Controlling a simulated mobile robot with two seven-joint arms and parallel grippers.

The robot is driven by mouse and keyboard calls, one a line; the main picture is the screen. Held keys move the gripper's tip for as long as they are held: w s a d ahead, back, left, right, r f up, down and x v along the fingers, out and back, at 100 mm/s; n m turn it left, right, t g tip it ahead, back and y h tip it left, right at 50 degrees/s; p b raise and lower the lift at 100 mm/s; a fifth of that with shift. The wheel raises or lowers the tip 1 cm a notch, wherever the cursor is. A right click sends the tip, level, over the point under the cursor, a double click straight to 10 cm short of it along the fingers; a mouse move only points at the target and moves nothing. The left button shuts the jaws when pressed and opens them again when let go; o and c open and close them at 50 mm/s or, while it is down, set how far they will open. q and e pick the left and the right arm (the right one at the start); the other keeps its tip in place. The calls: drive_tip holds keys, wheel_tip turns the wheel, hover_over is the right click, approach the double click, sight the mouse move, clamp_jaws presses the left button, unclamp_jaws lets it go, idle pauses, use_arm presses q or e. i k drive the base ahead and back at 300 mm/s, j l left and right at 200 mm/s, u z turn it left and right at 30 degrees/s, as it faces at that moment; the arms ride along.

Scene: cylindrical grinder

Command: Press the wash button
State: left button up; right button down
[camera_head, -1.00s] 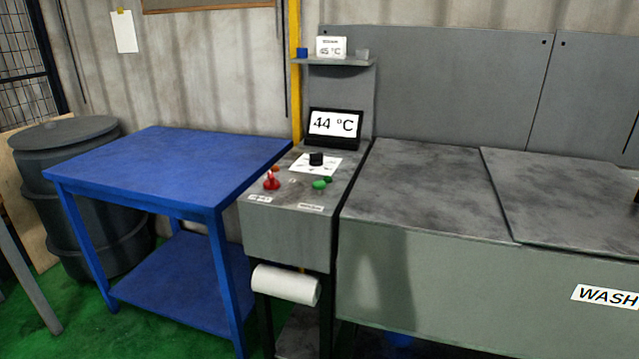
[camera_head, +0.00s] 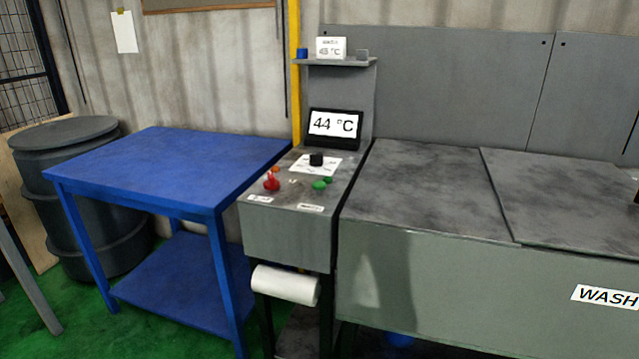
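The grey control console (camera_head: 286,235) stands in the middle of the head view, between a blue table and a large grey machine. On its sloped top are a red button (camera_head: 271,183), a green button (camera_head: 319,185), a small orange button (camera_head: 276,169) and a black knob (camera_head: 316,159) on a white plate. Small labels sit below the buttons, too small to read. A screen (camera_head: 334,123) behind them reads 44 °C. The machine (camera_head: 440,280) carries a WASH sign (camera_head: 607,296) at the right. Neither of my grippers is in view.
The blue table (camera_head: 170,165) has a bare top, left of the console. A dark barrel (camera_head: 75,200) stands behind it at the left. A white paper roll (camera_head: 286,285) hangs under the console. A shelf (camera_head: 335,62) is above the screen.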

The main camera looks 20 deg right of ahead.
sight(318, 186)
drive_tip(key=i+z, duration=0.1)
drive_tip(key=z, duration=0.55)
drive_tip(key=i+j+z, duration=0.25)
drive_tip(key=j+z, duration=0.3)
drive_tip(key=j, duration=0.15)
drive_tip(key=i+j+z, duration=0.1)
drive_tip(key=j, duration=0.3)
drive_tip(key=i+j+z, duration=0.15)
drive_tip(key=j, duration=0.2)
drive_tip(key=i+j, duration=0.1)
drive_tip(key=j, duration=0.3)
drive_tip(key=i+j, duration=0.15)
drive_tip(key=j, duration=0.25)
drive_tip(key=i+j, duration=0.1)
drive_tip(key=j, duration=0.3)
drive_tip(key=i+j, duration=0.1)
drive_tip(key=j, duration=0.3)
drive_tip(key=i, duration=0.25)
drive_tip(key=l+z, duration=0.05)
